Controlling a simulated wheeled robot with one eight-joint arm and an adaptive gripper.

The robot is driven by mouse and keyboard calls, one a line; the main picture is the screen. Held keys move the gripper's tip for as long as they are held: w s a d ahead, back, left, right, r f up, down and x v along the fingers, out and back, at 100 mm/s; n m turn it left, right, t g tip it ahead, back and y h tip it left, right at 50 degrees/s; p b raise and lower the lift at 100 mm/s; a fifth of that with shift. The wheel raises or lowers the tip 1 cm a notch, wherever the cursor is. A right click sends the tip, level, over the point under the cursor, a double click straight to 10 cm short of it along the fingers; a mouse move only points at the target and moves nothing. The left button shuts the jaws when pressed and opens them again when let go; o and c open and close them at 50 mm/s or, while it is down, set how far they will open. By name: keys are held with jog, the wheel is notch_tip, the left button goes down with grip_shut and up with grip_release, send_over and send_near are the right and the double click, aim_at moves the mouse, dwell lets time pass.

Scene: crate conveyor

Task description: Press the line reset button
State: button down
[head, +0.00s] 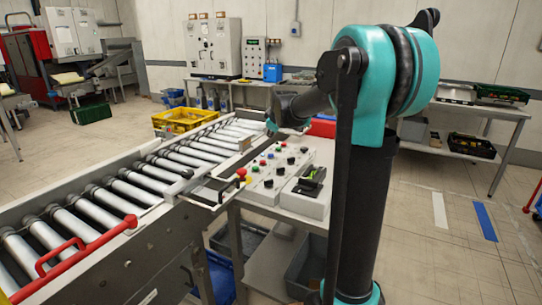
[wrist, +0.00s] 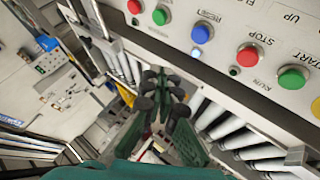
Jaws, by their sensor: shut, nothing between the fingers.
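The line reset button is a blue round button (wrist: 200,33) beside a label reading RESET, on a pale control panel (wrist: 225,28) at the top right of the wrist view. My gripper (wrist: 163,88) is shut and empty, its dark finger pads close together. In the picture it lies below and left of the blue button, apart from it. In the head view the sloping control panel (head: 317,207) stands beside the conveyor, with several coloured buttons too small to tell the reset one surely. My arm covers part of that area.
A red STOP button (wrist: 250,55) and a green START button (wrist: 291,78) sit to the right of the blue one. The roller conveyor (head: 130,190) with a red handle (head: 85,250) runs left of the panel. A yellow crate (head: 185,119) stands behind it.

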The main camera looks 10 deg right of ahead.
aim_at(271, 155)
jog(key=shift+f, duration=2.85)
jog(key=shift+f, duration=0.1)
jog(key=shift+f, duration=0.3)
jog(key=shift+f, duration=0.45)
jog(key=shift+r, duration=0.9)
jog(key=shift+r, duration=0.1)
jog(key=shift+r, duration=2.4)
